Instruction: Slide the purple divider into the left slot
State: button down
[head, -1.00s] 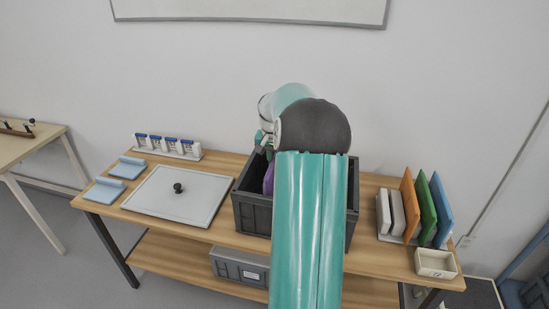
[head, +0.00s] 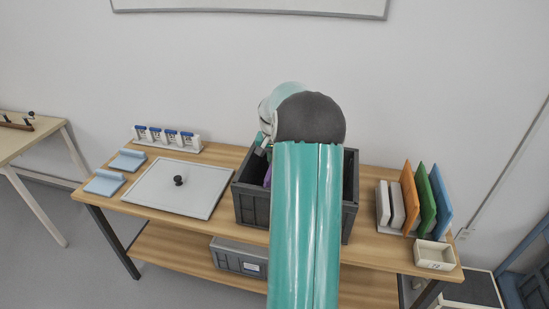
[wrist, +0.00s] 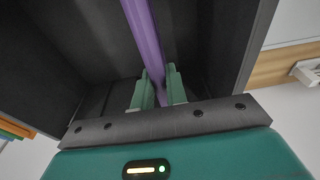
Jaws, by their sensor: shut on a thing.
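The purple divider (wrist: 146,40) is a thin upright panel inside the dark grey crate (head: 251,207). In the head view only a sliver of the divider (head: 267,177) shows, beside my arm. In the wrist view my gripper (wrist: 158,78) is down in the crate, its two green fingers shut on the divider's edge. My arm hides most of the crate's inside in the head view, so the slots and how deep the divider sits cannot be told.
A grey lid (head: 180,200) with a black knob lies left of the crate. Orange (head: 409,195), green (head: 425,200) and blue (head: 440,200) panels stand in a rack at right, with a small cream box (head: 435,255) in front. A row of blue-capped items (head: 168,138) stands at back left.

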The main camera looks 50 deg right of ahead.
jog(key=shift+f, duration=2.15)
jog(key=c, duration=1.3)
grip_release()
jog(key=r, duration=0.4)
jog(key=a+r, duration=0.1)
jog(key=r, duration=0.4)
jog(key=s+a+r, duration=0.1)
jog(key=r, duration=0.3)
jog(key=shift+r, duration=0.35)
